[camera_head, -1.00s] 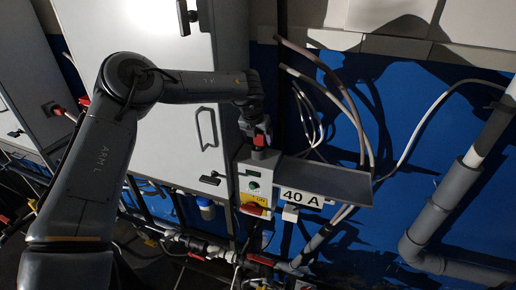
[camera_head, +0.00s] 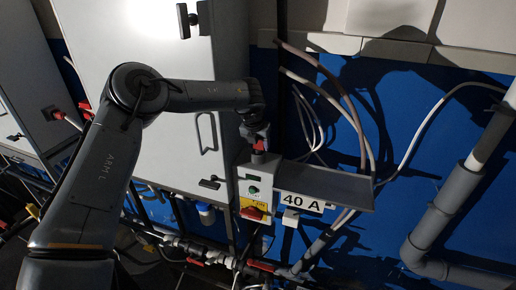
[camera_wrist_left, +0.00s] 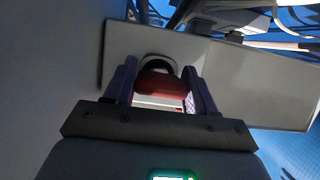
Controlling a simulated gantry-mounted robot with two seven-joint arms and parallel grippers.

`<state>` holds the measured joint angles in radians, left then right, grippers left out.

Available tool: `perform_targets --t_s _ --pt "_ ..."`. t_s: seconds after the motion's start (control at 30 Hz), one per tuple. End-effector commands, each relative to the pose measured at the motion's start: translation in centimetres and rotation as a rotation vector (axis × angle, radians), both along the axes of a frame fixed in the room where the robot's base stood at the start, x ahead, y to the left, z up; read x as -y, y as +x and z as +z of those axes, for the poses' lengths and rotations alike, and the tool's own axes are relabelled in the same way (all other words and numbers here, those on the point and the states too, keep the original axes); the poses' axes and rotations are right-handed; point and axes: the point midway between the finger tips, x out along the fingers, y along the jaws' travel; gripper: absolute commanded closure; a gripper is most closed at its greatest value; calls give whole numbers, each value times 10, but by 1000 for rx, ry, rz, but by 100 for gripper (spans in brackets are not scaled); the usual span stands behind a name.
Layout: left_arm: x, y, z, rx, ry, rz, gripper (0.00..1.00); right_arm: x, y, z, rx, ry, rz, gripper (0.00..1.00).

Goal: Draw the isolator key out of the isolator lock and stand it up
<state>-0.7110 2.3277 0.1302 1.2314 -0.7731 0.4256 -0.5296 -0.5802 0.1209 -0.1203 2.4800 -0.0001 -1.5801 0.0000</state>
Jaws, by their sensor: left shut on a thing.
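The isolator key is a small red piece (camera_head: 259,145) at the top of the grey switch box (camera_head: 243,183) in the head view. My left gripper (camera_head: 257,136) reaches it from above and is shut on it. In the left wrist view the red key (camera_wrist_left: 160,86) lies between the two purple-sided fingers of my left gripper (camera_wrist_left: 160,98). A dark ring (camera_wrist_left: 157,62), likely the isolator lock, shows just behind the key. How deep the key sits in the lock is hidden. My right gripper is out of view.
A grey shelf (camera_head: 335,187) with a "40 A" label (camera_head: 302,202) adjoins the switch box on the right. The box has a green button (camera_head: 252,190) and a red handle (camera_head: 251,213). A large cabinet (camera_head: 150,50) stands left; cables (camera_head: 340,100) hang close on the right.

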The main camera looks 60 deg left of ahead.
Motion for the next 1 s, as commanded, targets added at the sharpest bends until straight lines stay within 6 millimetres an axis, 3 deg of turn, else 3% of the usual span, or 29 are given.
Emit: perform_targets --t_s 1.0 --pt "0 0 19 1 1 0 82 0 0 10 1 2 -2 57"
